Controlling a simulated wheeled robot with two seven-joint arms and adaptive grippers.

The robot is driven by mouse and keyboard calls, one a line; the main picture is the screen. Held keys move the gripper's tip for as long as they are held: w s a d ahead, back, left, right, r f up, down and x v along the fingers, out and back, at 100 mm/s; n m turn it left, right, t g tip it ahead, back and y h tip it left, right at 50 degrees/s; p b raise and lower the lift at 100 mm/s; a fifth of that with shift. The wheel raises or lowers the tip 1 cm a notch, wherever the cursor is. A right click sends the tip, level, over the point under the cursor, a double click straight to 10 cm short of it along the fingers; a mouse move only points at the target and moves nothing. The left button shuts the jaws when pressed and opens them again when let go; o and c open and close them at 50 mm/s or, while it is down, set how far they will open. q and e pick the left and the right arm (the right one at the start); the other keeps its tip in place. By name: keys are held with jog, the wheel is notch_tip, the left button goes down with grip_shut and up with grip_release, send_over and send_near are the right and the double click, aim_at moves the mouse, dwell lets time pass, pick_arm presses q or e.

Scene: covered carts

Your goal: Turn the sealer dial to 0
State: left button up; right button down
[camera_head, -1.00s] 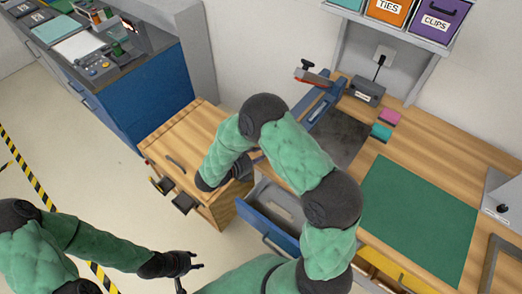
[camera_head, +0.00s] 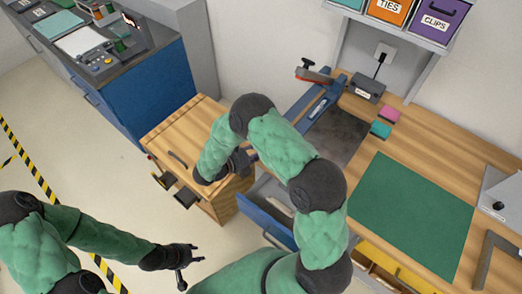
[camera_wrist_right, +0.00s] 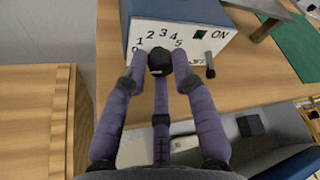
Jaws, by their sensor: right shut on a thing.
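The sealer (camera_wrist_right: 190,25) shows in the right wrist view as a white-fronted box with a dark top. Its front carries the numbers 0 to 5 in an arc and the word ON beside a dark green switch. The black dial (camera_wrist_right: 159,62) sits below the numbers. My right gripper (camera_wrist_right: 160,72) has its purple fingers closed around the dial; its pointer direction cannot be told. In the head view the right gripper (camera_head: 240,162) is partly hidden by its arm, and the dial is hidden. My left gripper (camera_head: 191,266) is open and empty above the floor.
A blue drawer (camera_head: 265,221) stands open below the bench, near my right arm. A green mat (camera_head: 410,205) lies on the bench. A wooden cabinet (camera_head: 185,135) stands left of the right gripper. Clear floor lies around the left gripper.

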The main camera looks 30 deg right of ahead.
jog(key=shift+w+r, duration=0.1)
jog(key=shift+r, duration=0.1)
jog(key=c, duration=1.1)
grip_release()
jog(key=shift+o, duration=0.2)
jog(key=shift+d, duration=0.1)
jog(key=shift+f, duration=0.1)
jog(key=v, duration=1.2)
